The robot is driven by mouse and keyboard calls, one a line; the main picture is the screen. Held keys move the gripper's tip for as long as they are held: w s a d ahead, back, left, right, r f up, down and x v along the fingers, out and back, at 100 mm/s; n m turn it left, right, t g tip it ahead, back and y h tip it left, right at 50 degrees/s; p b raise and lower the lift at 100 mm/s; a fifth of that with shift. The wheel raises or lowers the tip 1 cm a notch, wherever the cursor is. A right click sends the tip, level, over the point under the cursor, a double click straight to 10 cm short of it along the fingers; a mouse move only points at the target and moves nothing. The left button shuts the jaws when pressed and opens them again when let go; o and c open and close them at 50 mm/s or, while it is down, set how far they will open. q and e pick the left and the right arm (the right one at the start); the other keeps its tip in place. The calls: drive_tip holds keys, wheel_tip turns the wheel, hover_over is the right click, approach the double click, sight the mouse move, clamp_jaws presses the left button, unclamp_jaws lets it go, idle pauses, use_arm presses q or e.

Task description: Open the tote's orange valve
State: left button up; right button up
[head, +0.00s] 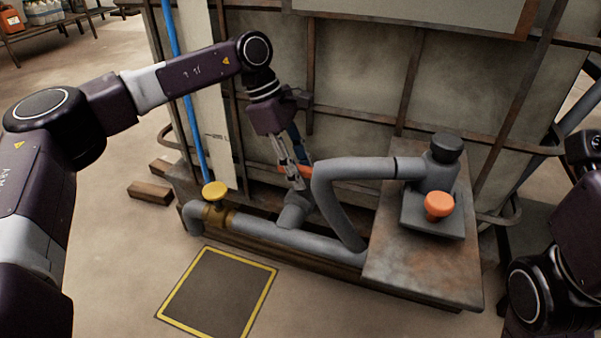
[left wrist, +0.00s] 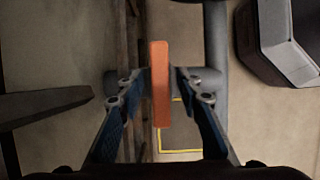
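The orange valve's flat handle (head: 305,170) shows in the head view beside the grey pipe in front of the tote (head: 350,100), partly hidden by my fingers. In the left wrist view the handle (left wrist: 160,85) is an upright orange bar seen edge-on. My left gripper (head: 292,176) reaches down to it. A grey valve body lies behind the handle. My right arm is at the right edge of the head view; its gripper is out of sight.
A yellow knob (head: 215,191) stands on the pipe to the left. An orange knob (head: 438,205) and a black cap (head: 447,147) are on the pump on a rusty plate (head: 425,265). A yellow-edged floor square (head: 217,290) lies in front. Rusty cage bars stand close behind.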

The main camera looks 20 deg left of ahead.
use_arm(q)
clamp_jaws()
